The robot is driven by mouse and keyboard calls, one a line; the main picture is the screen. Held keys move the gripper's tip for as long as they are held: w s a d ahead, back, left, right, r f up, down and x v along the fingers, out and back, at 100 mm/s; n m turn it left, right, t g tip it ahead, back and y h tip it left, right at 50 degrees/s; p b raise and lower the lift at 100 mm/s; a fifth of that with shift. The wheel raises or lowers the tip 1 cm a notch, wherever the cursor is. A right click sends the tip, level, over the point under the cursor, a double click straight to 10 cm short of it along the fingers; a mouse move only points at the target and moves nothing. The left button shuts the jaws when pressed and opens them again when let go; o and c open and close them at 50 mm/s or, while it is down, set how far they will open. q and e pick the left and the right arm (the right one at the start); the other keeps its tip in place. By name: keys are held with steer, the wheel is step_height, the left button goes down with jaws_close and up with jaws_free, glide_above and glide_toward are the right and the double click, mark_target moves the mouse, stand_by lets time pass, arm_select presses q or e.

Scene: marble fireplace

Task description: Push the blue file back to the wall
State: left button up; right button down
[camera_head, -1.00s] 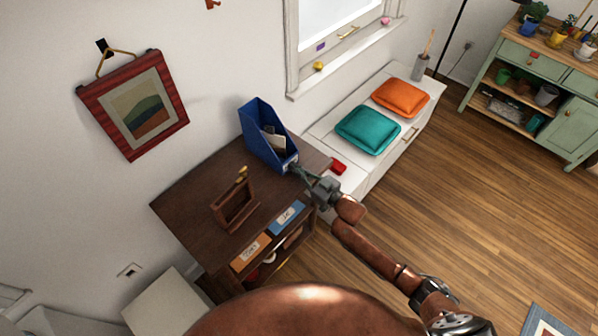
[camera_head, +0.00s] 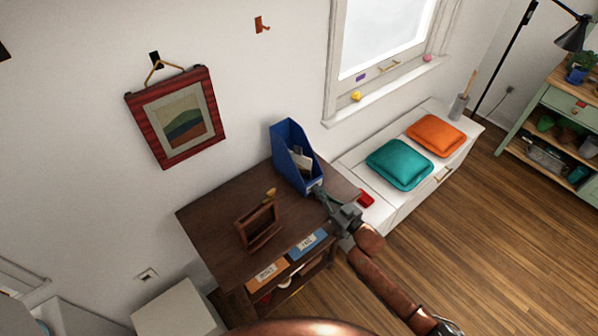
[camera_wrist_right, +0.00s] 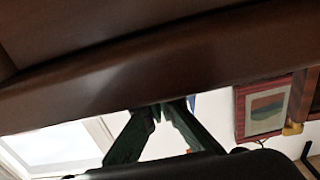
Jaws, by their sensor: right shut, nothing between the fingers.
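The blue file (camera_head: 293,158), an open-topped holder with papers inside, stands upright on the dark wooden cabinet (camera_head: 205,222), close to the white wall (camera_head: 240,90). I cannot tell whether its back touches the wall. My right gripper (camera_head: 320,193) is shut and empty, with its fingertips at the lower front end of the file. Contact is too small to make out. In the right wrist view the gripper's fingers (camera_wrist_right: 162,112) show below a dark wooden surface, with only a sliver of blue behind them. My left gripper is not in view.
A small wooden stand (camera_head: 258,226) is on the cabinet top, left of the file. A white bench (camera_head: 415,180) with a teal cushion (camera_head: 399,164) and an orange cushion (camera_head: 436,135) stands right of the cabinet. A framed picture (camera_head: 177,115) hangs on the wall.

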mark_target(312, 185)
steer(key=shift+w+a, duration=0.35)
steer(key=shift+w, duration=0.15)
steer(key=shift+w+a+b, duration=0.25)
steer(key=shift+w+b, duration=0.05)
steer(key=shift+b, duration=0.05)
steer(key=shift+w+a, duration=0.2)
steer(key=shift+w, duration=0.1)
steer(key=shift+w+a+b, duration=0.2)
steer(key=shift+w+b, duration=0.1)
steer(key=shift+w+a, duration=0.15)
steer(key=shift+w, duration=0.05)
steer(key=shift+s+d+p, duration=0.3)
steer(key=shift+s, duration=0.05)
steer(key=shift+p+v, duration=0.75)
steer(key=shift+v, duration=0.45)
steer(key=shift+s, duration=0.15)
